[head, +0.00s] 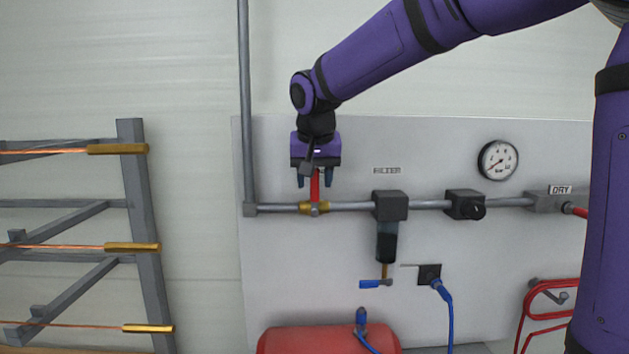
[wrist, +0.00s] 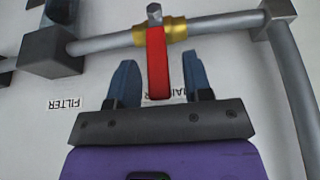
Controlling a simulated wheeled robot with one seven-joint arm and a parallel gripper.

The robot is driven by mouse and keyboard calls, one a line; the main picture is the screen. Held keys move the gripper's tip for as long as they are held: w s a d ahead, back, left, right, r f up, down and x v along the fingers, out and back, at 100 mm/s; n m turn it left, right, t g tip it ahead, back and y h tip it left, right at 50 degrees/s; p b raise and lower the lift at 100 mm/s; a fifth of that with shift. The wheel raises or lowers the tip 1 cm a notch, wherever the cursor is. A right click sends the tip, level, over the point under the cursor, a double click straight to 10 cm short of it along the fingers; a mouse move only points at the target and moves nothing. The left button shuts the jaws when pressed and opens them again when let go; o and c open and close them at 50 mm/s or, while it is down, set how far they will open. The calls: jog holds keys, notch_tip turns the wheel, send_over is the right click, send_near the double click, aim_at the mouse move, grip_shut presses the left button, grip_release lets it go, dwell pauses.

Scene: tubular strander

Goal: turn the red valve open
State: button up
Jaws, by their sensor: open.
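The red valve handle (head: 315,186) stands upright from a brass valve body (head: 314,208) on the grey pipe, so it lies across the pipe. My gripper (head: 315,184) is above the valve, pointing down, with its fingers around the upper part of the handle. In the wrist view the red handle (wrist: 157,62) reaches between my two blue fingers (wrist: 162,82). The fingers are apart, with a visible gap on each side of the handle. The handle's end is near the gripper's palm.
A filter (head: 387,240) with a small blue-handled drain hangs right of the valve, beside a black regulator (head: 465,204). A pressure gauge (head: 497,160) is at upper right. A vertical pipe (head: 246,105) rises close on the left. A red tank (head: 328,341) lies below.

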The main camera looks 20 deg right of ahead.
jog(key=shift+w+f, duration=0.1)
jog(key=shift+f, duration=0.3)
jog(key=shift+d, duration=0.1)
grip_shut()
jog(key=shift+d, duration=0.15)
jog(key=shift+s+d+f+m+t+y, duration=0.4)
jog(key=shift+d+t+y, duration=0.35)
jog(key=shift+y, duration=0.75)
jog(key=shift+s+d+f+m+t+y, duration=0.15)
jog(key=shift+d+f+m+t+y, duration=0.3)
jog(key=shift+d+y, duration=0.75)
jog(key=shift+s+d+f+m+t+y, duration=0.3)
jog(key=shift+d+f+t+y, duration=0.3)
jog(key=shift+y, duration=1.2)
